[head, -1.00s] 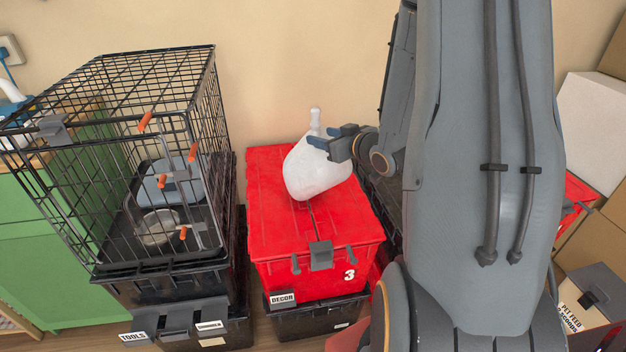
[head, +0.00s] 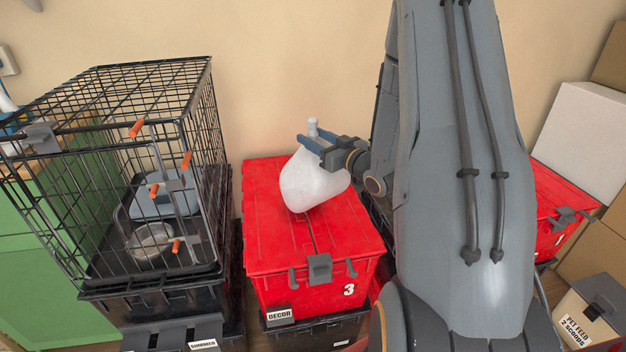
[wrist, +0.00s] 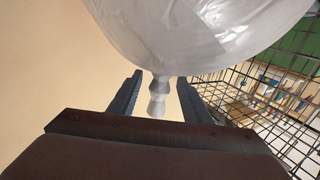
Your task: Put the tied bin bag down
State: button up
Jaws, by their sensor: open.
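The tied bin bag (head: 314,180) is white and full, with its knotted neck (head: 312,127) pointing up. It rests on, or just at, the lid of the red tote (head: 270,232) marked 3. My gripper (head: 318,147) is at the neck from the right, with its fingers spread. In the wrist view the neck (wrist: 158,98) hangs between the two open fingers, with a gap on each side, and the bag (wrist: 205,35) fills the top. The bag's underside is hidden from the wrist camera.
A black wire crate (head: 140,170) with a bowl inside stands on totes to the left. Another red tote (head: 556,205) and cardboard boxes are at the right, partly behind my arm. The front of the red lid is clear. A wall is close behind.

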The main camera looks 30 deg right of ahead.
jog(key=shift+w+a+f+p, duration=0.1)
jog(key=shift+w+a, duration=0.05)
jog(key=shift+w, duration=0.6)
jog(key=shift+w+a+f+p, duration=0.1)
jog(key=shift+w+a, duration=0.1)
jog(key=shift+w, duration=0.6)
jog(key=shift+w+a+f+p, duration=0.1)
jog(key=shift+w+a, duration=0.05)
jog(key=shift+w, duration=0.6)
grip_shut()
jog(key=shift+s, duration=0.1)
